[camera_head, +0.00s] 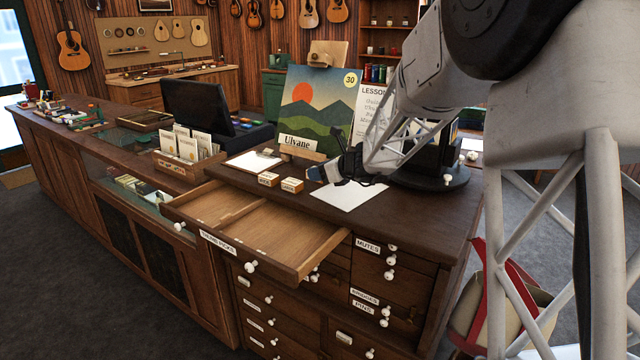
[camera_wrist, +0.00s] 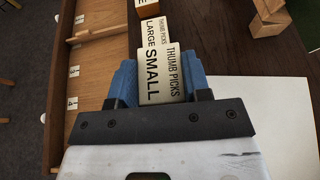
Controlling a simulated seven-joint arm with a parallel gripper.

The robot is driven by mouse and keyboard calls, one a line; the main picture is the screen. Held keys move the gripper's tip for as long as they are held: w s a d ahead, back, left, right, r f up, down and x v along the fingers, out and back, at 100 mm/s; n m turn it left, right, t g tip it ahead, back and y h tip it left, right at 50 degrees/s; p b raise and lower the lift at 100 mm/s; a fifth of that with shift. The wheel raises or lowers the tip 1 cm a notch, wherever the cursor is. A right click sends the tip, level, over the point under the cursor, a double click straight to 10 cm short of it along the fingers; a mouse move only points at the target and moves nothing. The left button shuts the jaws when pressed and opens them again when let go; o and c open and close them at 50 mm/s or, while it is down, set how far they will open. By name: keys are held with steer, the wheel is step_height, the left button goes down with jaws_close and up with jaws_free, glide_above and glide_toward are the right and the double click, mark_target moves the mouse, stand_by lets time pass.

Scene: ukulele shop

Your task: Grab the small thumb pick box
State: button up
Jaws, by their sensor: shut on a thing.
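The small thumb pick box (camera_wrist: 154,60), with a pale top lettered "SMALL" and "THUMB PICKS", sits between the blue fingertips in the wrist view. My gripper (camera_wrist: 158,82) is shut on it. In the head view my gripper (camera_head: 318,173) is low over the counter top, just right of two small wooden boxes with white labels. The held box cannot be made out clearly there. A box lettered "LARGE" (camera_wrist: 150,31) stands just beyond the small one in the wrist view.
An open drawer (camera_head: 322,246) with wooden dividers juts out in front of the boxes. White paper (camera_head: 347,195) lies on the counter beside my gripper. A landscape picture (camera_head: 313,108) and a clipboard (camera_head: 254,161) are behind. A card box (camera_head: 178,166) stands to the left.

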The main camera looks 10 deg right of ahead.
steer(key=shift+r, duration=2.15)
